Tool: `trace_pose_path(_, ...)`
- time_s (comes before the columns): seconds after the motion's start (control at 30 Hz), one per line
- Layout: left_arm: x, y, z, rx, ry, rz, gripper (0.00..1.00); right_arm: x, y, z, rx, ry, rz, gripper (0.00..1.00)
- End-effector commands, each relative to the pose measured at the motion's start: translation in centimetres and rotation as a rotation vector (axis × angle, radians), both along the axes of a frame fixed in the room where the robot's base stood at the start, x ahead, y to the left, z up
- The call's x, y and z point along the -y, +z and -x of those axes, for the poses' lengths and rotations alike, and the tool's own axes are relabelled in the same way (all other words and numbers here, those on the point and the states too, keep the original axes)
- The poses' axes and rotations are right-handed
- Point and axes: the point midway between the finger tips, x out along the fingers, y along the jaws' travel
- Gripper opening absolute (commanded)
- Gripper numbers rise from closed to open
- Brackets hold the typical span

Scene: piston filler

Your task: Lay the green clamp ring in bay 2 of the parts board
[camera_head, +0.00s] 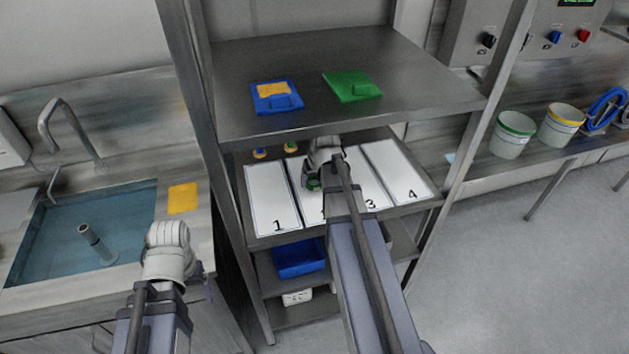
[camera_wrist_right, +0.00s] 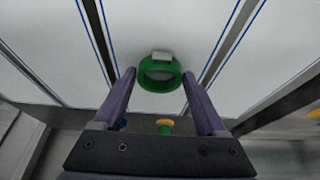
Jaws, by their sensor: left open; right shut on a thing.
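The green clamp ring (camera_wrist_right: 160,74) is between the fingertips of my right gripper (camera_wrist_right: 158,76), which is shut on it. In the head view the ring (camera_head: 312,184) shows partly under my right gripper, over bay 2 (camera_head: 307,205) of the parts board. I cannot tell whether the ring touches the board. The board has white numbered bays; the arm hides part of bay 2 and its number. My left gripper (camera_head: 168,236) is open and empty beside the sink; its fingertips are hard to make out.
The board lies on a shelf under an upper shelf (camera_head: 400,75) bearing a blue piece (camera_head: 277,97) and a green piece (camera_head: 352,86). Small yellow-topped parts (camera_head: 291,147) stand behind the bays. Rack posts flank the board. A blue bin (camera_head: 298,260) sits below. Bays 1 and 4 look clear.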

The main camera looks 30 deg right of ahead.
Motion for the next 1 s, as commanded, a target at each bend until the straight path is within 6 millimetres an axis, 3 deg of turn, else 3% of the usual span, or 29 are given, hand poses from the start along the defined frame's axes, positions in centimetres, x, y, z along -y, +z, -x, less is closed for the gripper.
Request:
trace_pose_path(0.07,0.0,-0.4,0.0,0.0,0.0,0.0,0.81,0.0,-0.4,0.0,0.0,0.0,0.0,0.15)
trace_pose_path(0.1,0.0,-0.3,0.0,0.0,0.0,0.0,0.81,0.0,-0.3,0.0,0.0,0.0,0.0,0.77)
trace_pose_path(0.3,0.0,-0.3,0.0,0.0,0.0,0.0,0.81,0.0,-0.3,0.0,0.0,0.0,0.0,0.99)
trace_pose_path(0.67,0.0,0.0,0.0,0.0,0.0,0.0,0.81,0.0,0.0,0.0,0.0,0.0,0.0,1.0)
trace_pose_path(1.0,0.0,3.0,0.0,0.0,0.0,0.0,0.81,-0.6,3.0,0.7,0.0,0.001,-0.001,1.0)
